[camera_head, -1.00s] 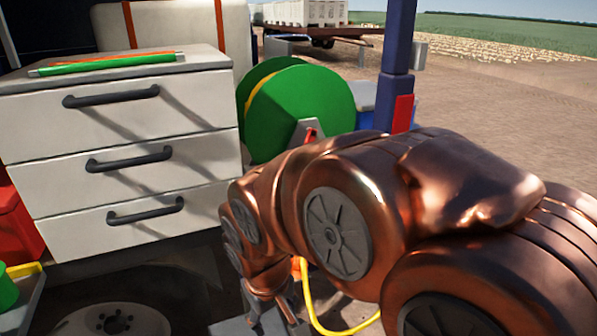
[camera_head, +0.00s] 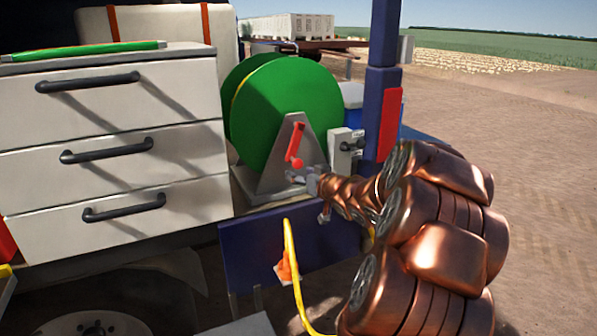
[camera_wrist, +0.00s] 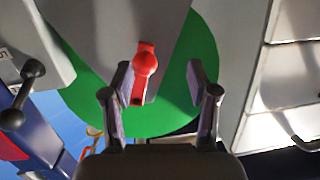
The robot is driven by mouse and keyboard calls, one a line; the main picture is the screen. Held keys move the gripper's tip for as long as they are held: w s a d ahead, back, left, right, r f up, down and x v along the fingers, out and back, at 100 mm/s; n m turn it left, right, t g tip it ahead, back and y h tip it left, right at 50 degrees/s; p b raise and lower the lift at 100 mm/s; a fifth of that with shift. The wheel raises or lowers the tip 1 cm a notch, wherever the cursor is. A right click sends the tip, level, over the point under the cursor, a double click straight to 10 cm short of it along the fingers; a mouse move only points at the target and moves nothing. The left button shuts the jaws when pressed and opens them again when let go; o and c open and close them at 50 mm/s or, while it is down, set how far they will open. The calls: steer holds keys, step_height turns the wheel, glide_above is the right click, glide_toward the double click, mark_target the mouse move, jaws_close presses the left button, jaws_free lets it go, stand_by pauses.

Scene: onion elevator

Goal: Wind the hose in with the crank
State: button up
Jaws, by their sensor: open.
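The hose reel (camera_head: 285,105) has large green discs and stands behind a grey triangular bracket (camera_head: 279,150). A red crank (camera_head: 294,145) with a round red knob is mounted on the bracket. My gripper (camera_head: 297,176) is just below the knob, open and empty. In the wrist view the crank (camera_wrist: 145,66) shows ahead of and between the open fingers of my gripper (camera_wrist: 160,88), nearer the left finger. I cannot tell whether anything touches. The yellow hose (camera_head: 291,255) hangs in front of the blue panel, with an orange piece beside it.
A white drawer cabinet (camera_head: 115,130) with dark handles stands left of the reel. A blue post (camera_head: 383,75) with a red plate is on the right. A grey box with a dark lever (camera_head: 350,147) sits between reel and post. Open ground lies to the right.

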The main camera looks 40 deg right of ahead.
mark_target(301, 166)
steer(key=shift+w+d+r+t+y, duration=0.15)
steer(key=shift+w+d+t, duration=0.2)
steer(key=shift+w+d, duration=0.35)
steer(key=shift+w+d+f+t+y, duration=0.15)
steer(key=shift+w+d+t, duration=0.3)
steer(key=shift+w, duration=0.5)
steer(key=shift+w+d+r+t+y, duration=0.25)
steer(key=shift+w+d, duration=0.3)
steer(key=shift+w, duration=0.3)
steer(key=shift+f, duration=0.1)
jaws_close()
